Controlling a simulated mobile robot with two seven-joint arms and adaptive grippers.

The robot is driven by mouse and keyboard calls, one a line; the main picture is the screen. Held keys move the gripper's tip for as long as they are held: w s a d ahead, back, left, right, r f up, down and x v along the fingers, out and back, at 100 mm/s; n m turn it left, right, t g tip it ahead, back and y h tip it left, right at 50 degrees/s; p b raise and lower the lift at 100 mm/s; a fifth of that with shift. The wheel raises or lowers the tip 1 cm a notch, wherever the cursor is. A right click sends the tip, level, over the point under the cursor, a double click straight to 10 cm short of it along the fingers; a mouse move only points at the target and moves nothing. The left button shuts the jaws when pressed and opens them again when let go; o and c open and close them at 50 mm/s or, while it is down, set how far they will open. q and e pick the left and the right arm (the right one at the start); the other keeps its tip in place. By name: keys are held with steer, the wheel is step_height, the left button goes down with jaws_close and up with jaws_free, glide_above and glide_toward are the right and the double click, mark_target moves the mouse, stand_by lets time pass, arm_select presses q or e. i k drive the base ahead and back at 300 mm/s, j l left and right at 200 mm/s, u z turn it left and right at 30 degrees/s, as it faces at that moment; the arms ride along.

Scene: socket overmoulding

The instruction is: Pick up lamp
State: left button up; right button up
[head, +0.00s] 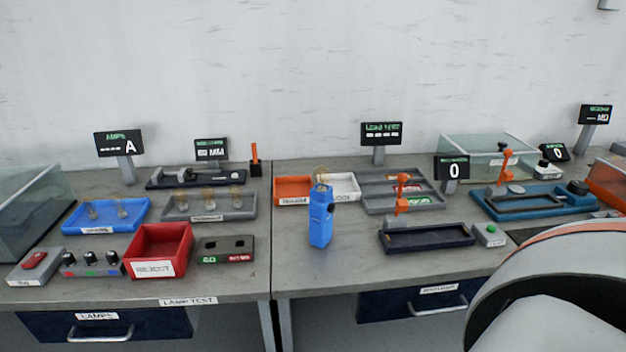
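Several small clear lamps stand on the left bench. Some are in the blue tray (78,222), such as one lamp (92,211). Others with a brownish tint, such as one lamp (208,198), stand in the grey tray (246,213). A blue upright block (321,222) stands on the right bench, with a rounded, glassy amber shape (322,174) at its top. I cannot tell whether that shape is a lamp in the block or something behind it. Neither of my grippers is in view.
A red REJECT bin (153,267), a knob box (92,264) and a red-switch box (34,266) line the left front. Orange and white trays (293,190) sit behind the blue block. A dark fixture (427,238) stands right of it. A pale rounded shape covers the bottom right.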

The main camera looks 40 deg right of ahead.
mark_target(322, 173)
steer(key=j+z, duration=0.1)
steer(key=z, duration=0.3)
steer(key=j+z, duration=0.15)
steer(key=z, duration=0.2)
steer(key=j+z, duration=0.15)
steer(key=z, duration=0.25)
steer(key=i, duration=0.05)
